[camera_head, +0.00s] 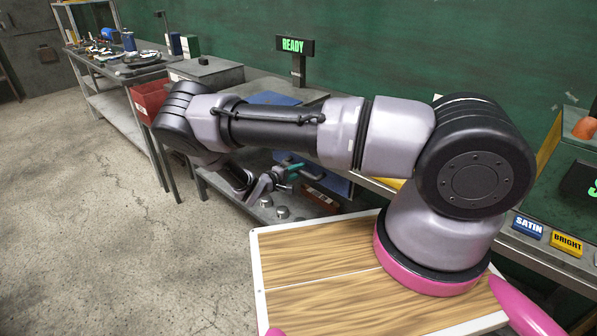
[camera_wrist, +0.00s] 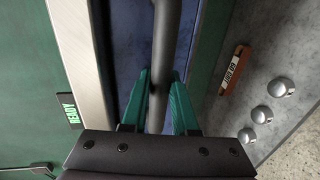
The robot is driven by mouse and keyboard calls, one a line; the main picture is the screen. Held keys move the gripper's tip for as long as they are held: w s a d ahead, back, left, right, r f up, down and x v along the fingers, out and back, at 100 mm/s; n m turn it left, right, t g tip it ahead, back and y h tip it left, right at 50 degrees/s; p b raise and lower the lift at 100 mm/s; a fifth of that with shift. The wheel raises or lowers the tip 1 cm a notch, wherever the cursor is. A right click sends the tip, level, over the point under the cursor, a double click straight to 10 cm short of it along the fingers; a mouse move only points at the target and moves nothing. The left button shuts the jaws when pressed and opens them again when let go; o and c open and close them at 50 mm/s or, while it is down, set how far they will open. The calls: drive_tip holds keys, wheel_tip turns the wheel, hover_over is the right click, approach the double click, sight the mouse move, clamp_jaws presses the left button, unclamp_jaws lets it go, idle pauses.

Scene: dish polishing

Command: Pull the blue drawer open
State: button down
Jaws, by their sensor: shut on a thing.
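The blue drawer (camera_head: 335,182) is under the bench, partly hidden behind my arm in the head view. In the wrist view its blue front (camera_wrist: 128,35) lies behind a dark round bar handle (camera_wrist: 167,35). My gripper (camera_wrist: 160,80) has its two teal fingers on either side of the bar, shut on it. In the head view my gripper (camera_head: 287,170) is small and partly hidden below my forearm, at the drawer front. How far the drawer stands out from the bench cannot be told.
A lower shelf carries several round metal knobs (camera_wrist: 281,86) and an orange-brown labelled block (camera_wrist: 235,70). A READY sign (camera_head: 295,46) stands on the bench. A red bin (camera_head: 150,98) is at left. The concrete floor (camera_head: 90,210) at left is clear.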

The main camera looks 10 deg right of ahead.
drive_tip(key=shift+a, duration=0.1)
idle(0.8)
drive_tip(key=f+v, duration=0.2)
drive_tip(key=v, duration=0.9)
drive_tip(key=f+v, duration=0.2)
drive_tip(key=v, duration=1)
drive_tip(key=shift+s+a+f, duration=0.45)
drive_tip(key=c, duration=0.7)
unclamp_jaws()
drive_tip(key=v, duration=1)
drive_tip(key=shift+s+a, duration=0.2)
drive_tip(key=shift+a, duration=0.1)
drive_tip(key=shift+r, duration=0.1)
